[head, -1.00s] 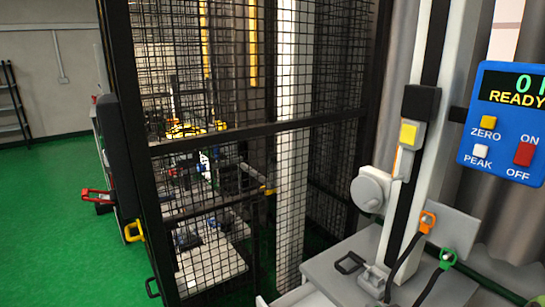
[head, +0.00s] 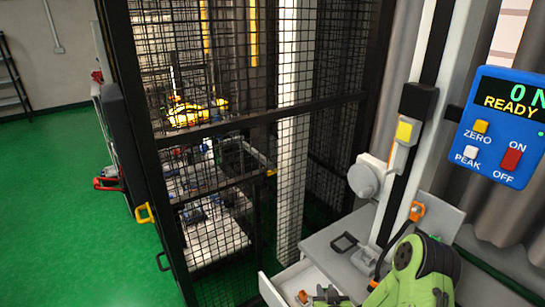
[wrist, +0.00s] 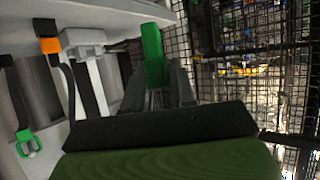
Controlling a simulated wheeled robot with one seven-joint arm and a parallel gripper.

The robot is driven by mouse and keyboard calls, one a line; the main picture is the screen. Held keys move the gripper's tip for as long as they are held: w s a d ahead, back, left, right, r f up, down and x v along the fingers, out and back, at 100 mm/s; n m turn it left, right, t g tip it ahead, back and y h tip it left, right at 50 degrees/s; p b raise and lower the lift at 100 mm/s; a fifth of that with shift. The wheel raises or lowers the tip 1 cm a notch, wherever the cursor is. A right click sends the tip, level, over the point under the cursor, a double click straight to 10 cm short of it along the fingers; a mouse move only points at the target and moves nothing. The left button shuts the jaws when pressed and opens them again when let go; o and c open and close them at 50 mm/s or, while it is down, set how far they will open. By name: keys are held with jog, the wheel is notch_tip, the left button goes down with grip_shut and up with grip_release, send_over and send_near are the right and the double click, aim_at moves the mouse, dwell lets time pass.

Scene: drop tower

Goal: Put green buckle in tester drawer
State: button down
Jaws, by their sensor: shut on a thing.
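My gripper (wrist: 158,82) is shut on a green buckle (wrist: 153,52) in the wrist view. The buckle sticks out past the fingertips; its lower part is hidden between them. In the head view my green arm comes in at the lower right, and a dark and green shape at the bottom edge is too cut off to make out clearly. The tester drawer (head: 268,288) is a pale drawer pulled open at the bottom centre of the head view. A small orange thing (head: 303,297) shows inside it.
The tester has a dial, a yellow button and a blue READY display (head: 508,125). An orange clip (head: 416,211) hangs on a black strap; another green clip (wrist: 27,142) hangs in the wrist view. A black mesh cage (head: 215,130) stands left of the drawer.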

jog(key=shift+v, duration=1.45)
